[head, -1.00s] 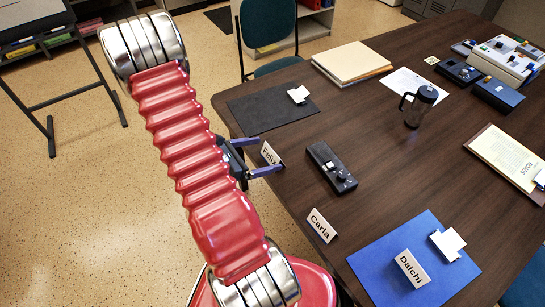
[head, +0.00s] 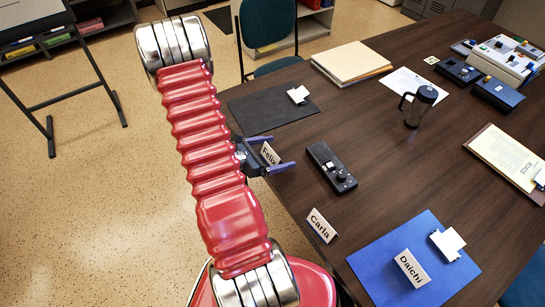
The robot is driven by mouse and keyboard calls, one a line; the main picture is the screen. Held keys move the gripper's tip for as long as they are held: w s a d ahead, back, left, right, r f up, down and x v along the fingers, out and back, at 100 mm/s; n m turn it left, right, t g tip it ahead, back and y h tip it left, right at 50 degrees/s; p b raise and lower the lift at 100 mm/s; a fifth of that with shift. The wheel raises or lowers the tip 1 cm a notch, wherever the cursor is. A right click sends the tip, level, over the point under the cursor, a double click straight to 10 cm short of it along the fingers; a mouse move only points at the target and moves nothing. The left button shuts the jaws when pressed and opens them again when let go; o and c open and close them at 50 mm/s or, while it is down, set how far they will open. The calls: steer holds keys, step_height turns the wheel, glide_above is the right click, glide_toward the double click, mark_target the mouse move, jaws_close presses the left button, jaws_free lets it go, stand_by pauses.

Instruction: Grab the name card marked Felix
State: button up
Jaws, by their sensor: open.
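The white name card marked Felix (head: 270,153) stands near the left edge of the dark wooden table (head: 350,222). My gripper (head: 284,152) reaches in from the left over the table edge. Its two blue fingers are open, one on the far side and one on the near side of the Felix card. The card is between them, and I see no finger closed on it. Part of the card's lower edge is close to the near finger. Whether either finger touches it I cannot tell.
A black device (head: 331,167) lies just right of the Felix card. The Carla card (head: 321,225) stands nearer, and the Daichi card (head: 412,268) stands on a blue mat (head: 378,266). A dark mat (head: 262,112) lies behind. A mug (head: 420,106) stands farther right.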

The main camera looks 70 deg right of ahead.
steer(key=shift+x, duration=1.15)
steer(key=shift+c, duration=0.4)
steer(key=c, duration=1)
